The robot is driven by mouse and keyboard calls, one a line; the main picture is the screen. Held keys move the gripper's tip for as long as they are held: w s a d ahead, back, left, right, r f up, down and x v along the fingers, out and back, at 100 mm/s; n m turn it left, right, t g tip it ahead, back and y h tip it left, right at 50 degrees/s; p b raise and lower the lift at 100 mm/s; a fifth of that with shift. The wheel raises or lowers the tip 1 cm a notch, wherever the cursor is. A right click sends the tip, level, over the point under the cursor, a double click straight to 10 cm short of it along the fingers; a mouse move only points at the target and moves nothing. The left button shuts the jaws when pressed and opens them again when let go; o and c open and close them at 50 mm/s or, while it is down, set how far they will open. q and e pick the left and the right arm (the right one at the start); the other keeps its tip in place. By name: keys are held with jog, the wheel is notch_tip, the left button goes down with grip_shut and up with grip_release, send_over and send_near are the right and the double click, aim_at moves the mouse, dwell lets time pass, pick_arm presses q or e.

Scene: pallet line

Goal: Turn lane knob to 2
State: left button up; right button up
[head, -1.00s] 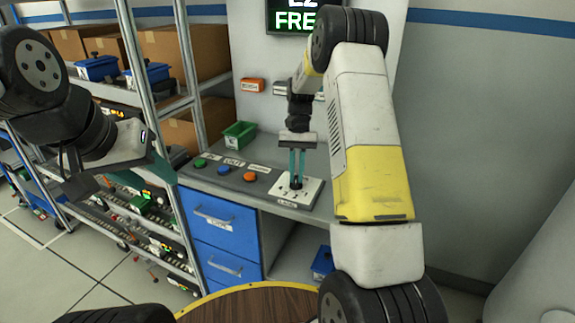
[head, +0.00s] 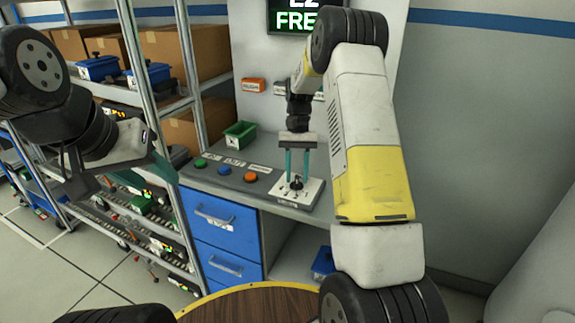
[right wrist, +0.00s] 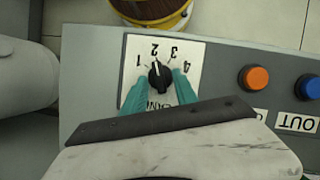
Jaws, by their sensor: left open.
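The black lane knob (right wrist: 160,75) sits on a white plate (right wrist: 128,85) printed with 1, 2, 3 and 4. In the right wrist view its white mark points at about the 2. The knob also shows in the head view (head: 296,184) on the grey console. My right gripper (head: 297,177) points down over the plate with its teal fingers apart, one on each side of the knob. My left gripper (head: 123,178) is open and empty at the left, in front of the shelves.
Green (head: 201,163), blue (head: 224,169) and orange (head: 250,177) buttons stand left of the plate. A green bin (head: 240,135) is at the back of the console. A rack (head: 180,75) with boxes and blue bins stands at the left. A lit sign (head: 300,15) hangs above.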

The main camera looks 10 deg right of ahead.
jog(key=v, duration=0.7)
jog(key=shift+w+r, duration=0.2)
jog(key=shift+r, duration=0.15)
